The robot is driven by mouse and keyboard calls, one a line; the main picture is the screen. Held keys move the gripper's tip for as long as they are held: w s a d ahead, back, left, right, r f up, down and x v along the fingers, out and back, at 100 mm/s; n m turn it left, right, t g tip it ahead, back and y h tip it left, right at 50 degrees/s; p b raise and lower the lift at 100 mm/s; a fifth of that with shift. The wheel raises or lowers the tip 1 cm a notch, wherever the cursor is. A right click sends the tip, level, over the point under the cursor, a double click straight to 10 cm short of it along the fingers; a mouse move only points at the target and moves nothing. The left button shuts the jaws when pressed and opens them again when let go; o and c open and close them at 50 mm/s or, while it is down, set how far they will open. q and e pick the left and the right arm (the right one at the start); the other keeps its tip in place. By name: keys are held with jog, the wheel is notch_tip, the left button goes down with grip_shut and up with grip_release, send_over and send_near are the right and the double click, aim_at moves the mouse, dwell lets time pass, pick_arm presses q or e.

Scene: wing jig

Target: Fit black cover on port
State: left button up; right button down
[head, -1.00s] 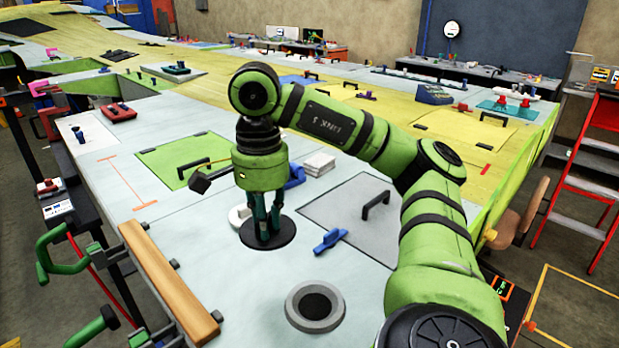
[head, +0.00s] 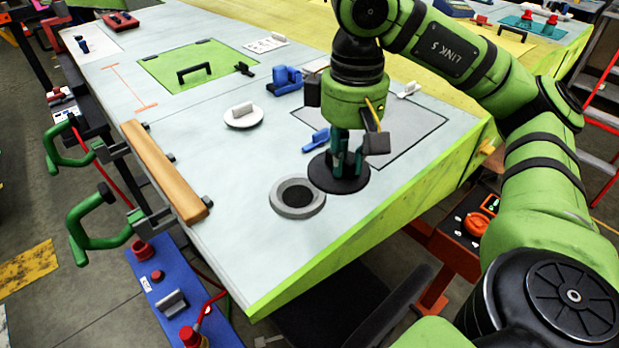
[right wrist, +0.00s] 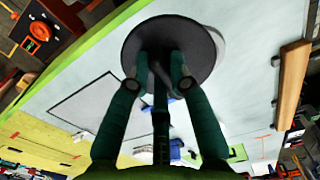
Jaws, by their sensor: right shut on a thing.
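The black cover (head: 330,183) is a flat round disc. My right gripper (head: 348,172) is shut on its handle from above. The port (head: 297,211) is a grey raised ring with a dark centre on the pale wing surface. The cover is beside the port, up and right of it in the head view, its near left edge close to the ring. I cannot tell how high the cover is above the surface. My left gripper is out of view.
A white round cover (head: 242,119) with a handle lies left of the gripper. A blue tool (head: 316,141) lies just behind the black cover. A wooden bar (head: 165,172) with green clamps (head: 92,220) lines the left edge. The surface between bar and port is clear.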

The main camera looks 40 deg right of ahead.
jog(key=w+a+f, duration=0.1)
jog(key=w, duration=0.1)
jog(key=w+f+p, duration=0.1)
jog(key=w, duration=0.1)
jog(key=w+a+f, duration=0.1)
jog(key=w+f, duration=0.1)
jog(key=w, duration=0.1)
jog(key=shift+a, duration=0.3)
jog(key=shift+w+a+f, duration=0.1)
jog(key=shift+w+f, duration=0.1)
jog(key=shift+f, duration=0.05)
notch_tip(320, 180, down, 4)
jog(key=shift+w+r+p, duration=0.1)
jog(key=shift+p, duration=1.05)
jog(key=shift+f, duration=0.25)
jog(key=shift+f+b, duration=0.3)
jog(key=shift+b, duration=0.15)
jog(key=c, duration=1.1)
grip_release()
